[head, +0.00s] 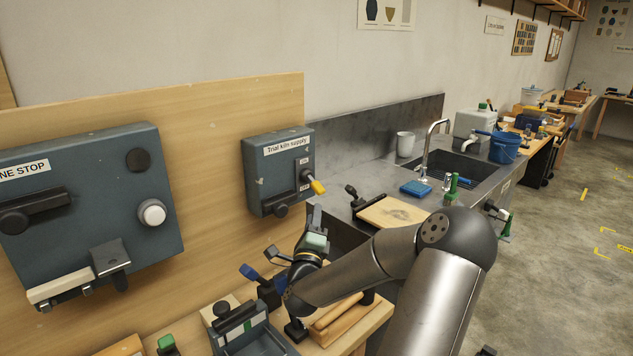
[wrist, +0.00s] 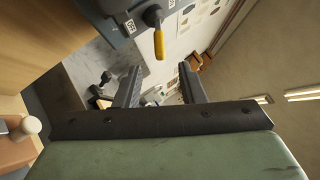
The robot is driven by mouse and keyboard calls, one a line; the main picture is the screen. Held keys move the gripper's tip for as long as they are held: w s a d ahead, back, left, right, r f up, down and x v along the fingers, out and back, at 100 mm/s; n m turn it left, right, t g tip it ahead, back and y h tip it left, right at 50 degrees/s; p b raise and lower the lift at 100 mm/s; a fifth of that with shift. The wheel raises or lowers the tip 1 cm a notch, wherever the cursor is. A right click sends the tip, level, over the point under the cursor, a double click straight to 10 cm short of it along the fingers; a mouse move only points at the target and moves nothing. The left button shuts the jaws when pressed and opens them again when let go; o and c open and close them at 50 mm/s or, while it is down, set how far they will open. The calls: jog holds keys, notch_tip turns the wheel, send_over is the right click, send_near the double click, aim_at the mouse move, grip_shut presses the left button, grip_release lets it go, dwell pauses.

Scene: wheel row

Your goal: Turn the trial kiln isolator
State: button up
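The trial kiln isolator is a dark grey box (head: 262,178) labelled "Trial kiln supply", fixed to the wooden wall panel. A lever with a yellow tip (head: 317,186) sticks out from its right front. The lever tip also shows in the wrist view (wrist: 158,44), where it hangs from a dark pivot. My gripper (head: 316,212) is just below the lever, pointing up. In the wrist view, my gripper (wrist: 159,70) is open and empty. The lever tip appears in line with the gap, beyond the fingertips, and no contact shows.
A larger grey box (head: 85,225) with a white knob and a bar handle is on the panel at left. A sink counter (head: 372,170) with a tap and a blue bucket (head: 505,147) is at right. A wooden bench (head: 370,322) with tools stands below my arm.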

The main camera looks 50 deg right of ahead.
aim_at(318, 182)
jog(key=p+x, duration=0.3)
jog(key=x, duration=0.9)
jog(key=shift+w+d, duration=0.15)
grip_shut()
